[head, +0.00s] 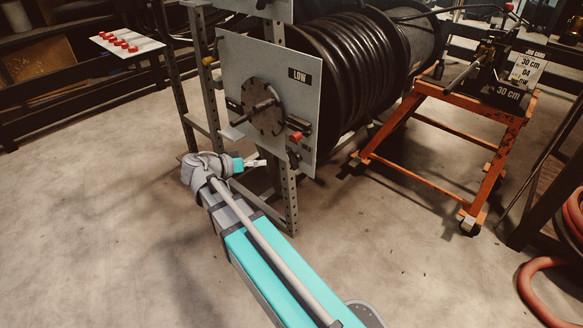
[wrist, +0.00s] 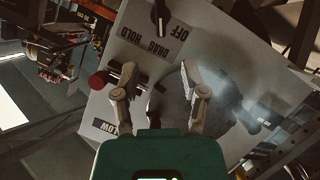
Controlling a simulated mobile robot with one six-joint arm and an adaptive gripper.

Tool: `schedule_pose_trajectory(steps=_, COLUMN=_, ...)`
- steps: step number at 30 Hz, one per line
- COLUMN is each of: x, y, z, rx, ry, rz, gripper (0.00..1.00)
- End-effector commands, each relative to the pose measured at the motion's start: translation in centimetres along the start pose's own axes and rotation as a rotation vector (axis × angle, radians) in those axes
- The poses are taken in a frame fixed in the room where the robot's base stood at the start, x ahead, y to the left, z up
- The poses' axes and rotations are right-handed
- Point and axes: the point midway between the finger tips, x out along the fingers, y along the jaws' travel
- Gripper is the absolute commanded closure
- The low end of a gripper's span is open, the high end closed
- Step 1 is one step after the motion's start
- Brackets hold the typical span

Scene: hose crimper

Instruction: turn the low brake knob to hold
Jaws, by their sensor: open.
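The LOW brake panel (head: 235,65) is a grey plate on the reel stand in the head view. It also shows upside down in the wrist view (wrist: 215,65), with OFF, DRAG and HOLD labels. A dark knob (head: 293,157) sits by its lower right edge. A dark knob-like part (wrist: 160,15) shows near the labels at the top of the wrist view; its pointing direction is unclear. My gripper (wrist: 157,78) is open, its fingers apart in front of the panel. In the head view my gripper (head: 258,163) is low and left of the knob, apparently empty.
A red-ended part (head: 296,137) sticks out just above the knob and shows left of my fingers in the wrist view (wrist: 98,80). A round bolted disc (head: 262,107) is mid-panel. The black hose reel (head: 345,70) is behind; an orange cart (head: 430,180) stands right.

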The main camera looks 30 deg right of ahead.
Motion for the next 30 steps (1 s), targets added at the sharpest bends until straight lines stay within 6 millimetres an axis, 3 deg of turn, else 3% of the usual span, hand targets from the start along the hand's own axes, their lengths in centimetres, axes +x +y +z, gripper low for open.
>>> schedule_pose_trajectory(steps=19, x=0.5, y=-0.2, z=0.1, rx=0.007, ry=0.008, rz=0.004, gripper=0.44)
schedule_pose_trajectory(steps=30, x=3.8, y=-0.2, z=0.2, rx=0.008, ry=0.007, rz=0.005, gripper=0.44)
